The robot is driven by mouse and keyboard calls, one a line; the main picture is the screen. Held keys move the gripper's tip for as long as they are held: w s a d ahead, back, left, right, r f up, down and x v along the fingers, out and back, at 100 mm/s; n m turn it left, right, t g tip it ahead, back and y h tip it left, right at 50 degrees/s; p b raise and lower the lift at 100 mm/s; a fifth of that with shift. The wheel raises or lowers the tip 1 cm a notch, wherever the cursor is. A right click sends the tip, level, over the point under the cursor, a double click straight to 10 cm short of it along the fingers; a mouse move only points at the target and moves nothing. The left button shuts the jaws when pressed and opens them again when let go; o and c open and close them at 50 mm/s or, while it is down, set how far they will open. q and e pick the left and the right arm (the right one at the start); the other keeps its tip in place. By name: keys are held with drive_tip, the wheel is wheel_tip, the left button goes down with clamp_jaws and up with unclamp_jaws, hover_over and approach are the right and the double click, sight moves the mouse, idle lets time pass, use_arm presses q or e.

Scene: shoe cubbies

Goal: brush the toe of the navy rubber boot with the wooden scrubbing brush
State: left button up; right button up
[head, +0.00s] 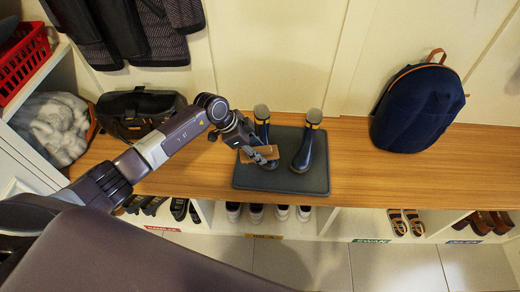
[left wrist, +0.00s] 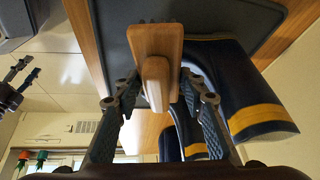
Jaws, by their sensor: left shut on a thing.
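The wooden scrubbing brush (head: 262,154) is held in my left gripper (head: 248,148), over the toe area of the left one of two navy rubber boots (head: 262,128). In the left wrist view my left gripper (left wrist: 158,95) is shut on the handle of the brush (left wrist: 157,42). Both boots, with yellow bands, show at the right there; the nearer boot (left wrist: 232,82) lies partly behind the fingers. The right boot (head: 304,152) stands upright on the dark mat. Whether the bristles touch the toe is hidden. My right gripper (left wrist: 24,78) shows small at the left edge, its fingers apart.
The dark mat (head: 255,181) lies on the wooden bench (head: 352,170). A navy backpack (head: 418,108) stands to the right and a dark bag (head: 140,110) to the left. Cubbies with shoes (head: 256,213) are below. The bench between mat and backpack is clear.

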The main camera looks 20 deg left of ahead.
use_arm(q)
drive_tip(key=shift+w+d+f, duration=0.1)
drive_tip(key=shift+w+d, duration=0.25)
drive_tip(key=shift+d, duration=0.25)
drive_tip(key=shift+w+d, duration=0.3)
drive_tip(key=shift+d, duration=0.25)
use_arm(e)
drive_tip(key=shift+s+d+f, duration=0.1)
drive_tip(key=shift+s+f, duration=0.15)
drive_tip(key=shift+s, duration=0.05)
